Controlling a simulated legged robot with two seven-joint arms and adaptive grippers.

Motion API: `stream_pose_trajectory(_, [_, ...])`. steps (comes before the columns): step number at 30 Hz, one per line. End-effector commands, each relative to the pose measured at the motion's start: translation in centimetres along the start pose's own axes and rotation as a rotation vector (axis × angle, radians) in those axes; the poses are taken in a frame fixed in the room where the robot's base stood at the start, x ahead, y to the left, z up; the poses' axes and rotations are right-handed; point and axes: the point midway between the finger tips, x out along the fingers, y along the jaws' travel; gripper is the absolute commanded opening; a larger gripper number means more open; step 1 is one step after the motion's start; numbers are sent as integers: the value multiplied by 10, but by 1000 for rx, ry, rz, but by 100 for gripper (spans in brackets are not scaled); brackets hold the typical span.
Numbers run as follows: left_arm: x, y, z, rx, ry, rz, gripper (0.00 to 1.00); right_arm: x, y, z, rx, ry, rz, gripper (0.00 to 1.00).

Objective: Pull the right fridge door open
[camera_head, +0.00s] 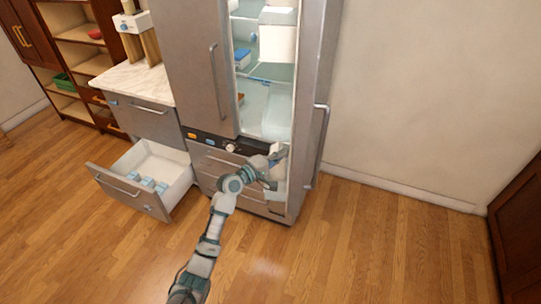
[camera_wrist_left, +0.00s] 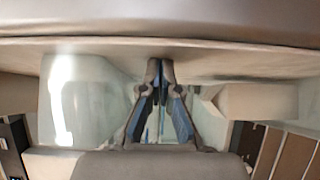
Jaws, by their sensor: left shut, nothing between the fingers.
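The right fridge door (camera_head: 316,85) stands swung open at the right of the fridge in the head view, with its long handle (camera_head: 321,145) on the outer face. The left fridge door (camera_head: 199,65) is closed. The lit fridge interior (camera_head: 265,95) shows between them. My left gripper (camera_head: 277,158) is at the lower part of the opening, close to the inner side of the open door; contact cannot be told. In the left wrist view its fingers (camera_wrist_left: 160,72) are together and empty, with pale bins around them. My right gripper is not in view.
A pulled-out drawer (camera_head: 128,196) with several small pale-blue items juts out at the left of the fridge. A marble-topped counter (camera_head: 133,85) stands beside the fridge. The wooden floor (camera_head: 370,250) is clear at the right, before a bare wall.

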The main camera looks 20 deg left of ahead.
Motion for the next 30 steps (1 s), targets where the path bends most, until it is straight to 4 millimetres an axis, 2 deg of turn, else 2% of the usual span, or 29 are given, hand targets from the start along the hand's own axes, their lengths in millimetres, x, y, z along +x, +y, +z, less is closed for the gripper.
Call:
stream_pose_trajectory(14, [5, 0, 6, -1, -1, -1, 0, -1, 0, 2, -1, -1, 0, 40])
stream_pose_trajectory(17, [12, 2, 15, -2, -3, -2, 0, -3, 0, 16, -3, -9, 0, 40])
stream_pose_trajectory(21, [32, 5, 40, -5, -5, 0, 0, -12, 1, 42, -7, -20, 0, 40])
stream_pose_trajectory(26, [52, 2, 62, -2, -3, -1, 0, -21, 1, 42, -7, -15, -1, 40])
stream_pose_trajectory(30, [58, 0, 68, 0, -2, -2, 0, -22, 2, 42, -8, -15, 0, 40])
